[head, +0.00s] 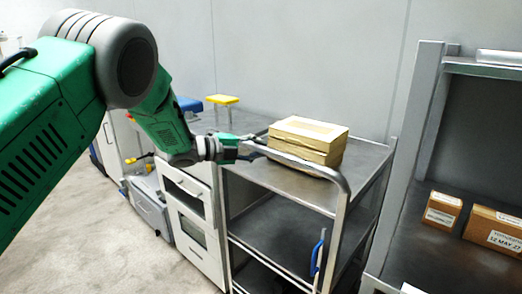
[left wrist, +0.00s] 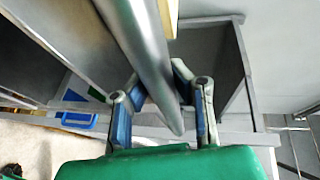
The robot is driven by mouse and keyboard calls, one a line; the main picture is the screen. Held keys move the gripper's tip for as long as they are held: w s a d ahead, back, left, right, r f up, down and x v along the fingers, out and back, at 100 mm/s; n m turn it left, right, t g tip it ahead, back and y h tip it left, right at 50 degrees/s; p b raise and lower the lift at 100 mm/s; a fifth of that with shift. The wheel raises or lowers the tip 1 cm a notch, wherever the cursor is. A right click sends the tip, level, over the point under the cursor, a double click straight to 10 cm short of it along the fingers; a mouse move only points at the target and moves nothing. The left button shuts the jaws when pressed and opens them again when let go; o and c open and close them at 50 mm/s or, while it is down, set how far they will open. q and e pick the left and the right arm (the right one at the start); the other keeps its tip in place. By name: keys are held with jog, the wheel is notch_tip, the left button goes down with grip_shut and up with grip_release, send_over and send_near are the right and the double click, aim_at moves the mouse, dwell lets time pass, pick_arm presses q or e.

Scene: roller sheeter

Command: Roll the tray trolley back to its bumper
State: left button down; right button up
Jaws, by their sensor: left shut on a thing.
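The tray trolley (head: 285,238) is a grey metal cart with shelves, standing in the middle of the head view. Its tubular handle (head: 318,167) runs along the near top edge and bends down at the right. My left gripper (head: 258,148) is at the left part of this handle. In the left wrist view, the handle (left wrist: 142,50) passes between the blue-padded fingers of my left gripper (left wrist: 160,105), which is shut on it. I cannot make out the bumper. My right gripper is not in view.
Cardboard boxes (head: 308,142) are stacked on the trolley's top. A white drawer unit (head: 198,228) stands close at its left. A grey rack (head: 418,145) with labelled boxes (head: 442,210) stands close at its right. A wall is behind. Bare floor (head: 95,250) lies at the front left.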

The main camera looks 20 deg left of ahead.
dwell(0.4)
pick_arm(q)
jog(key=c, duration=1.4)
grip_release()
jog(key=shift+w, duration=0.1)
jog(key=shift+o, duration=0.3)
jog(key=shift+w+f, duration=0.2)
jog(key=shift+s+a+r, duration=0.2)
jog(key=shift+s+a, duration=0.05)
jog(key=shift+s, duration=0.05)
jog(key=v, duration=1.1)
jog(key=shift+a, duration=0.25)
jog(key=shift+f, duration=0.2)
